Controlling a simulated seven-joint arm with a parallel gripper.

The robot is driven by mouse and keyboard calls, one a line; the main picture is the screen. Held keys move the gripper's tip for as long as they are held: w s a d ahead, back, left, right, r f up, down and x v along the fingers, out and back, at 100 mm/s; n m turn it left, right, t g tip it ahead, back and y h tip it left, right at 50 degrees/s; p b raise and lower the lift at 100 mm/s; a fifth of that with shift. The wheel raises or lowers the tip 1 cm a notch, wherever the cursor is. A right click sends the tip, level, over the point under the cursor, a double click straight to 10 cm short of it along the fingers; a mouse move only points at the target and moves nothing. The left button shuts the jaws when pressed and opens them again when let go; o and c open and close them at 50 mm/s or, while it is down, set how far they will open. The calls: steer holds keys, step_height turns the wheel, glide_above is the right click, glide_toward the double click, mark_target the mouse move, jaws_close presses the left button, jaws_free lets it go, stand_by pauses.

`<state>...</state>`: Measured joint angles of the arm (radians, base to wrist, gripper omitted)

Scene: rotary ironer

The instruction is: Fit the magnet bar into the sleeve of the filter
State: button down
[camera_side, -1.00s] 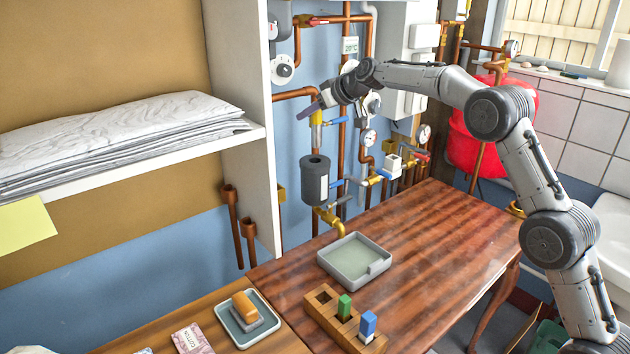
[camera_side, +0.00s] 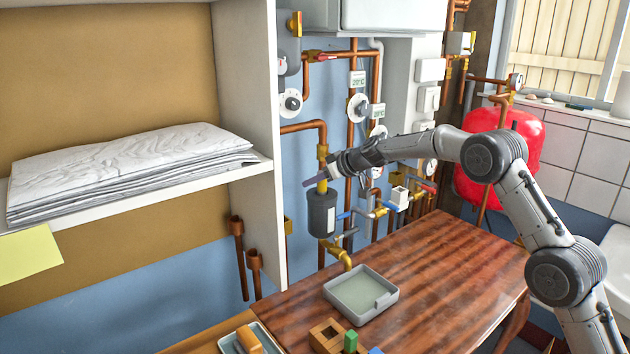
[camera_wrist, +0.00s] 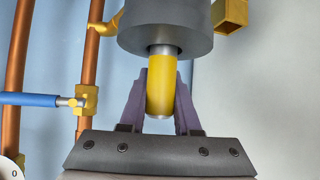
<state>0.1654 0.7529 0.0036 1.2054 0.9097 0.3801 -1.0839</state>
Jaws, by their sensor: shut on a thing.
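The filter is a dark grey cylinder on the wall pipework (camera_side: 321,214), and its end fills the top of the wrist view (camera_wrist: 165,28). The magnet bar is a yellow rod with silver ends (camera_wrist: 162,80), and its yellow shows just above the filter in the side view (camera_side: 322,187). My gripper (camera_side: 316,181) has purple fingers shut on both sides of the bar in the wrist view (camera_wrist: 161,95). The bar's far silver end meets the middle of the filter's face. The sleeve opening is hidden behind the bar, and I cannot tell whether the tip is inside.
Copper pipes (camera_wrist: 91,60) and a blue-handled valve (camera_wrist: 35,100) are close to the filter. A white shelf unit (camera_side: 250,130) stands left of it. Below, a grey-green tray (camera_side: 388,298) and a wooden block holder (camera_side: 325,335) sit on the wooden table (camera_side: 455,270).

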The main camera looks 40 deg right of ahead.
steer(key=c, duration=0.6)
jaws_free()
steer(key=shift+f, duration=0.1)
steer(key=shift+s+d+r, duration=0.1)
steer(key=shift+s+r, duration=0.25)
steer(key=shift+r, duration=0.05)
steer(key=shift+v, duration=5.6)
